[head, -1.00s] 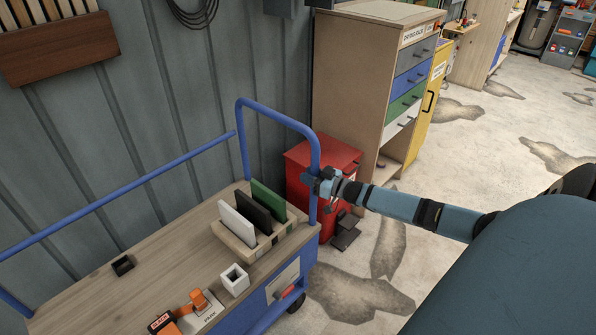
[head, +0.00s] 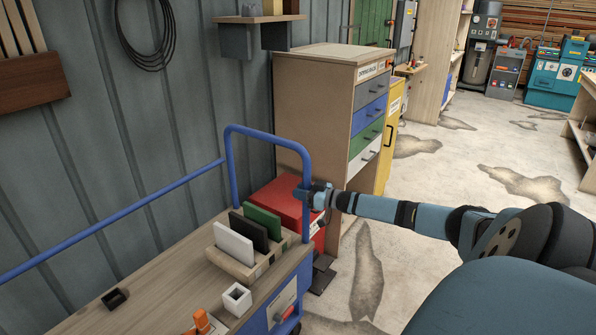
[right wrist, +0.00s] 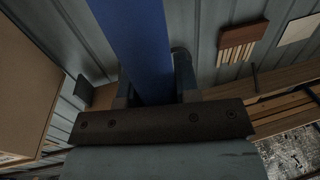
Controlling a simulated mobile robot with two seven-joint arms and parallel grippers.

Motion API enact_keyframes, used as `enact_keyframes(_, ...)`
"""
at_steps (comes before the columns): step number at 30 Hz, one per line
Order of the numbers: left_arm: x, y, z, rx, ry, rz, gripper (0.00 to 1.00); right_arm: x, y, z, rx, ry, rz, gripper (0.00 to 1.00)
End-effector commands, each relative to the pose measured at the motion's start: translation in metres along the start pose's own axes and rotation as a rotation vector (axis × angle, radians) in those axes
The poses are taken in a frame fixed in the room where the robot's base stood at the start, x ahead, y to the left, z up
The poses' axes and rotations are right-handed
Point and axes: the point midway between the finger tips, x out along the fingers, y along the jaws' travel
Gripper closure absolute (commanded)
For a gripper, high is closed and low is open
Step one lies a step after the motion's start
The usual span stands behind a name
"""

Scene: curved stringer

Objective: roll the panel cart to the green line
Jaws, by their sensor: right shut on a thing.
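The panel cart (head: 150,284) has a wooden deck and a blue tube frame, and stands along the grey wall at the left of the head view. White, black and green panels (head: 233,243) stand in a slotted wooden block on its deck. My right gripper (head: 305,196) is shut on the upright of the cart's blue handle (head: 229,160). In the right wrist view the blue tube (right wrist: 137,45) runs between the fingers. My left gripper is not in view. No green line shows on the floor.
A red bin (head: 283,203) stands just beyond the cart's handle end. A wooden drawer cabinet (head: 315,110) and a yellow cabinet (head: 390,130) stand behind it. A stained concrete floor (head: 470,155) lies open to the right.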

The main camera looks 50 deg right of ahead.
Motion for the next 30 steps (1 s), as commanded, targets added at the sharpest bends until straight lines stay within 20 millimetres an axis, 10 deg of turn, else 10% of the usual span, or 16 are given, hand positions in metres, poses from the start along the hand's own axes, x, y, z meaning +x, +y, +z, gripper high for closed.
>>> enact_keyframes(13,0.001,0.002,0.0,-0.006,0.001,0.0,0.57,-0.002,0.008,-0.003,-0.003,0.001,0.009,1.0)
enact_keyframes(14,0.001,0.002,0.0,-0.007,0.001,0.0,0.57,-0.002,0.008,-0.003,-0.003,0.001,0.01,0.68)
enact_keyframes(17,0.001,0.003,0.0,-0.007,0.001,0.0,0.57,-0.002,0.008,-0.003,-0.003,0.001,0.009,0.45)
enact_keyframes(30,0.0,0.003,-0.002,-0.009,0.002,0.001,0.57,-0.012,0.004,0.0,0.0,-0.003,0.003,0.45)
